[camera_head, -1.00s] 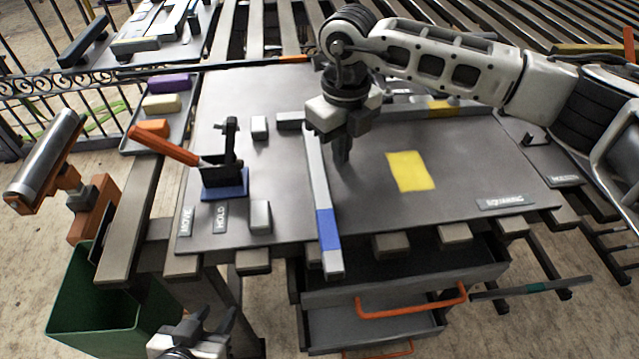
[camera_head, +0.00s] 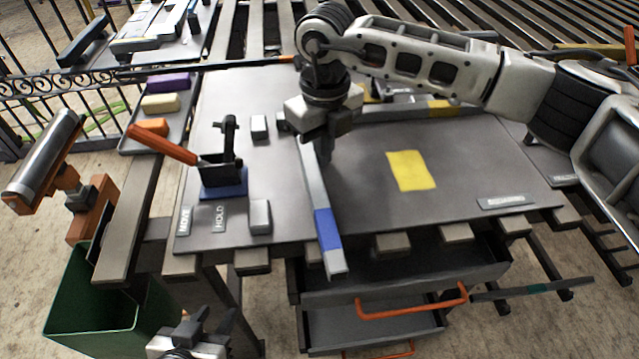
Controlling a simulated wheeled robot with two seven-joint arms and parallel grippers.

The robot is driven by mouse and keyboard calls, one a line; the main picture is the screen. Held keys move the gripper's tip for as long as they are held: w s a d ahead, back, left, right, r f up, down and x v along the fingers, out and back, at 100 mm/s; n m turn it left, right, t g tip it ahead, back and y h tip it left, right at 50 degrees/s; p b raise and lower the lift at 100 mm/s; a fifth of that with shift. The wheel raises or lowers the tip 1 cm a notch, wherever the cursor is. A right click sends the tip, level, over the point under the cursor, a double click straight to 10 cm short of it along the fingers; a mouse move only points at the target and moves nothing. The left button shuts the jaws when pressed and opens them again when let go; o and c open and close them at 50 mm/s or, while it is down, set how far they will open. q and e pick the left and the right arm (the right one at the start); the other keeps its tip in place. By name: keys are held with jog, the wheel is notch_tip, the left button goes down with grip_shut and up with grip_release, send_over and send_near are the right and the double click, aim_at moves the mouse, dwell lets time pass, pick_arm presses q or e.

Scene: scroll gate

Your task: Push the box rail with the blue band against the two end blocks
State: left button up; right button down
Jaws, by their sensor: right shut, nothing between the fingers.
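The box rail (camera_head: 318,198) with the blue band (camera_head: 327,228) lies on the dark table plate, its near end past the front edge. It is slightly tilted, its far end further left than its near end. The two end blocks (camera_head: 260,127) (camera_head: 260,215) stand to its left, with a gap between them and the rail. My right gripper (camera_head: 328,153) is shut and points down beside the rail's far part, on its right side. Whether it touches the rail is hard to tell. My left gripper (camera_head: 205,322) is at the bottom edge, fingers apart, empty, away from the rail.
A toggle clamp (camera_head: 222,170) with an orange handle stands left of the blocks on a blue base. A yellow patch (camera_head: 410,171) marks the plate to the right. Open drawers (camera_head: 400,275) hang below the front edge. A green bin (camera_head: 95,315) is at lower left.

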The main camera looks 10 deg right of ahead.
aim_at(303, 156)
jog(key=shift+a+b, duration=0.6)
jog(key=shift+a, duration=2.35)
jog(key=shift+d, duration=1.25)
jog(key=shift+r+p, duration=2.25)
jog(key=shift+r, duration=1.8)
